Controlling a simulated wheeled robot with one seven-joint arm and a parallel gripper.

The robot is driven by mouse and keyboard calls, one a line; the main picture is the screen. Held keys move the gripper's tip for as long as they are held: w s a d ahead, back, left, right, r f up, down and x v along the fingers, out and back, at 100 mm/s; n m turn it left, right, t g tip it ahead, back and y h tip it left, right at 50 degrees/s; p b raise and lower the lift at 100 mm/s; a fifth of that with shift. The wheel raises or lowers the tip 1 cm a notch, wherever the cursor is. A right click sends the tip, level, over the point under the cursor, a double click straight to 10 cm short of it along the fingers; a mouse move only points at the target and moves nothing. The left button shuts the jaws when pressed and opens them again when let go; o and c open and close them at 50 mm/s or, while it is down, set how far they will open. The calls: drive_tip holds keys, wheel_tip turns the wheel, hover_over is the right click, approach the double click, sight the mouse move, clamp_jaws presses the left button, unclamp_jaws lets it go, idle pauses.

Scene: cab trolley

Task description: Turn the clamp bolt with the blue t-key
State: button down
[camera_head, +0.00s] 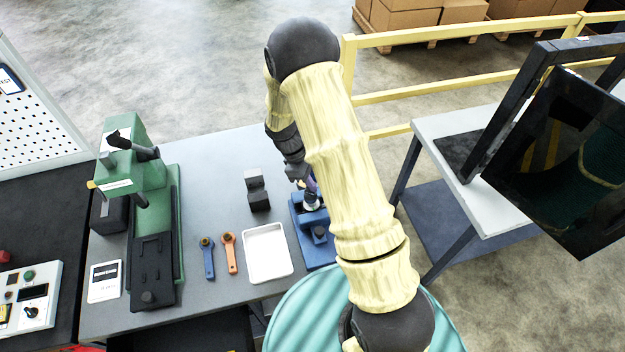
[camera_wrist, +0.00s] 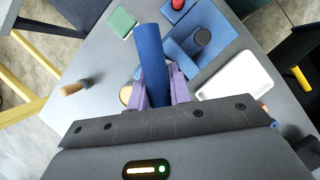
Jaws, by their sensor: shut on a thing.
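My gripper (camera_wrist: 160,92) has purple fingers shut on a thick blue bar, which looks like the handle of the blue t-key (camera_wrist: 152,55). The bar slants up and away from the fingers in the wrist view; its lower part is hidden. In the head view my gripper (camera_head: 309,188) is over the far end of the clamp fixture (camera_head: 312,252), partly hidden by my arm. I cannot tell which part is the clamp bolt or whether the key touches it.
A white tray (camera_head: 268,253), blue spanner (camera_head: 207,260), orange spanner (camera_head: 229,254) and dark stepped block (camera_head: 257,190) lie left of the fixture. A green press (camera_head: 140,172) stands further left. A wooden-handled tool (camera_wrist: 74,89) and green block (camera_wrist: 121,22) show in the wrist view.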

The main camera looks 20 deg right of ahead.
drive_tip(key=shift+d+n, duration=0.1)
drive_tip(key=shift+n, duration=0.2)
drive_tip(key=n, duration=0.1)
drive_tip(key=n+t+b, duration=0.1)
drive_tip(key=n, duration=0.1)
drive_tip(key=shift+f+n+t+h, duration=0.1)
drive_tip(key=shift+n+t+h, duration=0.2)
drive_tip(key=shift+w+n+t, duration=0.1)
drive_tip(key=shift+n+t, duration=0.2)
drive_tip(key=shift+n, duration=0.5)
drive_tip(key=shift+n+t+b, duration=0.4)
drive_tip(key=shift+n+b, duration=0.35)
drive_tip(key=shift+n, duration=0.15)
drive_tip(key=n+t+b, duration=0.1)
drive_tip(key=n, duration=0.1)
drive_tip(key=shift+w+n, duration=0.1)
drive_tip(key=shift+n, duration=0.6)
